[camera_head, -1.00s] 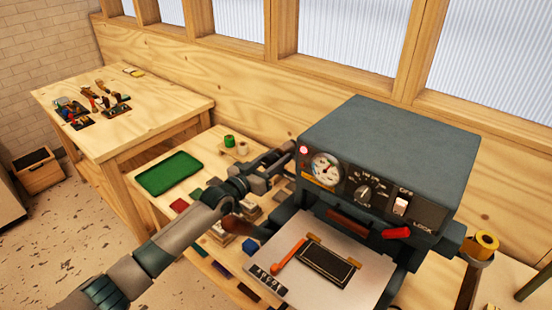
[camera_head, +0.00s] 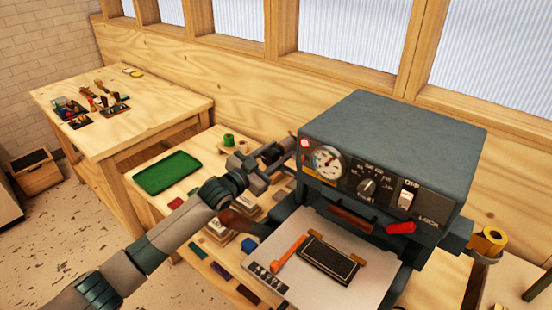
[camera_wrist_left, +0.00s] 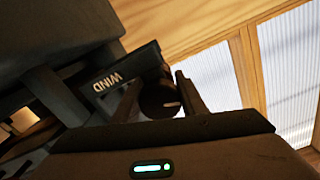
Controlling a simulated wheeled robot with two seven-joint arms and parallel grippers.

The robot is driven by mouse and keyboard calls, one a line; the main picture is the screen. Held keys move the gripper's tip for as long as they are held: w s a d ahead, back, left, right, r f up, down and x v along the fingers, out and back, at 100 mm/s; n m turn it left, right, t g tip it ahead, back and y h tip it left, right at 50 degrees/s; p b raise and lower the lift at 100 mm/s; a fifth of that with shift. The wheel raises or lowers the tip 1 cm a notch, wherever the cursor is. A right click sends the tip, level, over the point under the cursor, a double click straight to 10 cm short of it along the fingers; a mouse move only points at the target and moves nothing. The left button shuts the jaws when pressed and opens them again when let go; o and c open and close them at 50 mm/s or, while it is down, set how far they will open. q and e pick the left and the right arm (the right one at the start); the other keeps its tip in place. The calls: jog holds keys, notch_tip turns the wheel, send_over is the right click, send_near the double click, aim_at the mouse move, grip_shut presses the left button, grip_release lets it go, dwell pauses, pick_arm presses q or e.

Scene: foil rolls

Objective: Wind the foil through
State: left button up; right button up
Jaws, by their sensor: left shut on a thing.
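The dark foil press (camera_head: 390,140) stands at the right in the head view, with a gauge, a dial and a switch on its front. A dark round knob (camera_wrist_left: 160,100) sits at its side beside a label reading WIND (camera_wrist_left: 107,82). My left gripper (camera_head: 284,152) is at the press's left side, its fingers on both sides of the knob and shut on it. A gold foil roll (camera_head: 489,240) is on the press's right side. My right gripper is out of view.
A second table (camera_head: 150,108) stands further left.

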pick_arm(q)
jog(key=shift+m+b, duration=0.4)
jog(key=shift+m, duration=0.5)
jog(key=o, duration=1.1)
jog(key=shift+c, duration=0.2)
jog(key=shift+f, duration=0.1)
jog(key=shift+s+f, duration=0.1)
